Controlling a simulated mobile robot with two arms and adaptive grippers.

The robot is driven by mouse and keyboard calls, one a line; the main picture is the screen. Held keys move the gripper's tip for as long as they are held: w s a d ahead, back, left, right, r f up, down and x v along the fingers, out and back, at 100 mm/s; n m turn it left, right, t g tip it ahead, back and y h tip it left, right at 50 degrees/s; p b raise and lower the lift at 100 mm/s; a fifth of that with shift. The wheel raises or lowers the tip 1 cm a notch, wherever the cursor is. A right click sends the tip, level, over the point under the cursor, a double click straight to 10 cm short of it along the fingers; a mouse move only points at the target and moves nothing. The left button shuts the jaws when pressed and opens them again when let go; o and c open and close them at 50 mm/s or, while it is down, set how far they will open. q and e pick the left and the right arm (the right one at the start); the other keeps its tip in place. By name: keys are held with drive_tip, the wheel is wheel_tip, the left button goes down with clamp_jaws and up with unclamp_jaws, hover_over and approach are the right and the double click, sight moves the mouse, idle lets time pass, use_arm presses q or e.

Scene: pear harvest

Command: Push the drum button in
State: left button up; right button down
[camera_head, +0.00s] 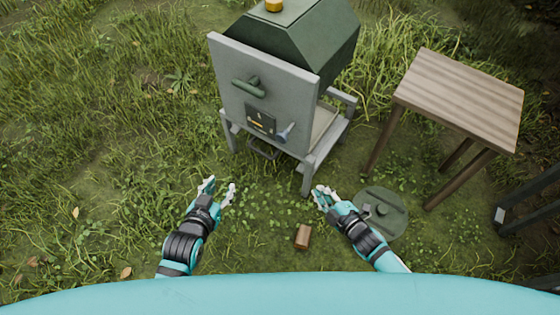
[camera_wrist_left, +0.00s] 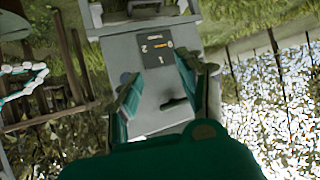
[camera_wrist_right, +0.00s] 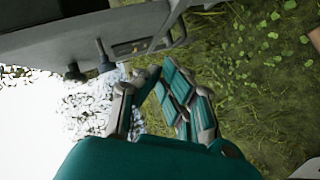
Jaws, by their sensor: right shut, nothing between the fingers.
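A grey machine with a green hood (camera_head: 300,40) stands ahead on legs. Its grey front plate (camera_head: 240,70) bears a green bar handle (camera_head: 248,88), a small dark control panel (camera_head: 260,121) with yellow marks, and a blue-grey lever (camera_head: 285,133). The panel also shows in the left wrist view (camera_wrist_left: 157,52). I cannot tell which part is the drum button. My left gripper (camera_head: 219,188) is open and empty, below and in front of the plate. My right gripper (camera_head: 323,191) is shut and empty, near the machine's front right leg. Neither touches the machine.
A yellow cap (camera_head: 274,5) tops the hood. A slatted wooden table (camera_head: 465,95) stands to the right. A round green lid (camera_head: 392,222) and a brown block (camera_head: 302,237) lie on the grass. A dark frame (camera_head: 530,200) is at far right. The grass at left is clear.

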sight(283, 136)
use_arm(q)
wheel_tip(283, 136, up, 14)
drive_tip(key=t+h+b, duration=0.1)
drive_tip(key=t+b, duration=0.3)
drive_tip(key=b, duration=0.2)
drive_tip(key=shift+s+d+r+t+b, duration=0.2)
drive_tip(key=shift+t+b, duration=0.1)
drive_tip(key=shift+b, duration=0.05)
use_arm(e)
drive_tip(key=a+r+n+t+y, duration=0.1)
drive_tip(key=a+r+n+y, duration=0.4)
drive_tip(key=a+r+n, duration=0.2)
drive_tip(key=shift+w+a+n+y, duration=0.4)
drive_tip(key=shift+a+n, duration=0.05)
drive_tip(key=shift+n, duration=0.05)
drive_tip(key=shift+w, duration=0.1)
use_arm(q)
drive_tip(key=s+r+t+h+b, duration=0.3)
drive_tip(key=r+t, duration=0.6)
drive_tip(key=r, duration=0.4)
drive_tip(key=shift+s+d+r+b, duration=0.3)
drive_tip(key=shift+s+d, duration=0.15)
use_arm(e)
drive_tip(key=w+a, duration=0.4)
drive_tip(key=w, duration=0.6)
drive_tip(key=shift+w+a, duration=0.2)
drive_tip(key=shift+w, duration=0.1)
